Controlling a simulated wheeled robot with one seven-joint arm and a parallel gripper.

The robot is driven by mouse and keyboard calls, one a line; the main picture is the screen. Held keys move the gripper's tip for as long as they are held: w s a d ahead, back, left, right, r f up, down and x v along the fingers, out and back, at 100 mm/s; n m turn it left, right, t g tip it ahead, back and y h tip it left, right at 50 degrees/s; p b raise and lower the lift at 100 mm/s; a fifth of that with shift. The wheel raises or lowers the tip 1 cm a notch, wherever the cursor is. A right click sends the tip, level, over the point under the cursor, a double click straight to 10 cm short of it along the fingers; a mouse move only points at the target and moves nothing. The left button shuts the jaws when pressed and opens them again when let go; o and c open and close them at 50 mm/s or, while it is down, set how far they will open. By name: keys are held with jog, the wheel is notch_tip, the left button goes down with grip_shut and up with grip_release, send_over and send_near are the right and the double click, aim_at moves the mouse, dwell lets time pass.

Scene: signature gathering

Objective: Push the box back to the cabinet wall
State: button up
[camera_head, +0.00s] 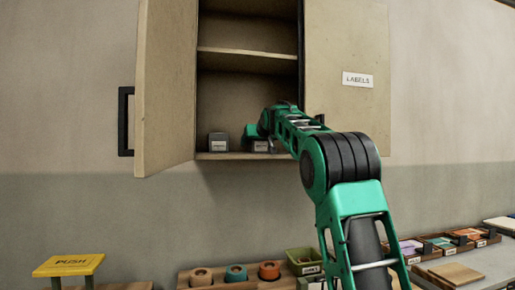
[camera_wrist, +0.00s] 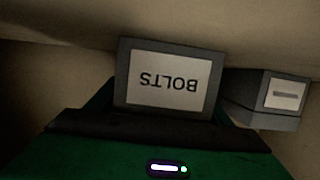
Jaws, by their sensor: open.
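A grey box labelled BOLTS (camera_wrist: 168,82) stands directly in front of my gripper (camera_wrist: 165,118), its label upside down in the wrist view. In the head view, this box (camera_head: 262,147) sits on the lowest cabinet shelf, partly hidden by my gripper (camera_head: 258,135). My gripper is open, its fingers near the two sides of the box's lower part in the wrist view. Whether they touch it I cannot tell. The cabinet's back wall (camera_head: 228,100) shows above the boxes; the gap behind the BOLTS box is hidden.
A second grey box (camera_head: 218,142) stands close by on the same shelf, and right of the BOLTS box in the wrist view (camera_wrist: 272,98). The left cabinet door (camera_head: 168,85) is open; the right panel bears a LABELS sign (camera_head: 357,79). An upper shelf (camera_head: 247,52) is empty.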

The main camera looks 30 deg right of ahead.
aim_at(261, 143)
jog(key=shift+w+d, duration=0.2)
jog(key=shift+w, duration=0.35)
jog(key=shift+w+d, duration=0.15)
jog(key=shift+w, duration=0.4)
jog(key=shift+s, duration=0.1)
jog(key=shift+s+a, duration=0.6)
jog(key=shift+s, duration=1.4)
jog(key=shift+s+a, duration=0.6)
jog(key=shift+s, duration=1.45)
jog(key=shift+s+a, duration=0.6)
jog(key=shift+s, duration=1.4)
